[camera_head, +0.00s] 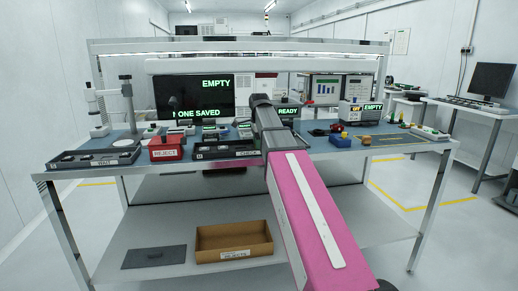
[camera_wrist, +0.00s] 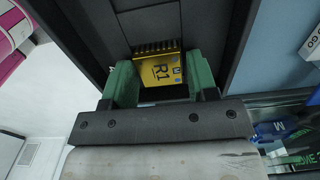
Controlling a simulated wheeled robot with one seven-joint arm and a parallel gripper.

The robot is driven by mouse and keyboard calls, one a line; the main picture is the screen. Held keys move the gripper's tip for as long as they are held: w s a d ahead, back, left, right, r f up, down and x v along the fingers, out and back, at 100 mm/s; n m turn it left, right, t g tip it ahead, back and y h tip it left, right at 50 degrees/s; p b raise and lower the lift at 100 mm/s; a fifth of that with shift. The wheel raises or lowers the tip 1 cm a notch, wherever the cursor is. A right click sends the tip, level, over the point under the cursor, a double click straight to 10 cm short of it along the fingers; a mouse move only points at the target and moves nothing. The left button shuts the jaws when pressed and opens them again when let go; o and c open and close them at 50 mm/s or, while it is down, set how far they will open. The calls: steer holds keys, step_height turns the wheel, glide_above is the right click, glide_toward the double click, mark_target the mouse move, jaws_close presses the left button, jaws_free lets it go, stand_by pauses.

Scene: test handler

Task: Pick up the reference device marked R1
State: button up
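The reference device (camera_wrist: 160,70) is a yellow block marked R1, with a row of dark teeth along its far edge. In the wrist view it lies in a dark compartment of a black tray (camera_wrist: 85,30). My gripper (camera_wrist: 160,72) has two green fingers, one on each side of the device's lower part. The fingers stand about the device's width apart. I cannot tell whether they press on it or only frame it. In the head view my arm reaches over the bench, and the fingers and the device are hidden behind it.
On the bench (camera_head: 330,147) stand a black WAIT tray (camera_head: 95,158), a red REJECT box (camera_head: 166,149) and a CHECK tray (camera_head: 226,150). Screens (camera_head: 194,96) stand at the back. A cardboard box (camera_head: 233,241) sits on the lower shelf. A blue item (camera_wrist: 272,131) shows in the wrist view.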

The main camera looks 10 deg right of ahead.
steer(key=c, duration=0.4)
steer(key=shift+r, duration=0.1)
steer(key=shift+r, duration=2.4)
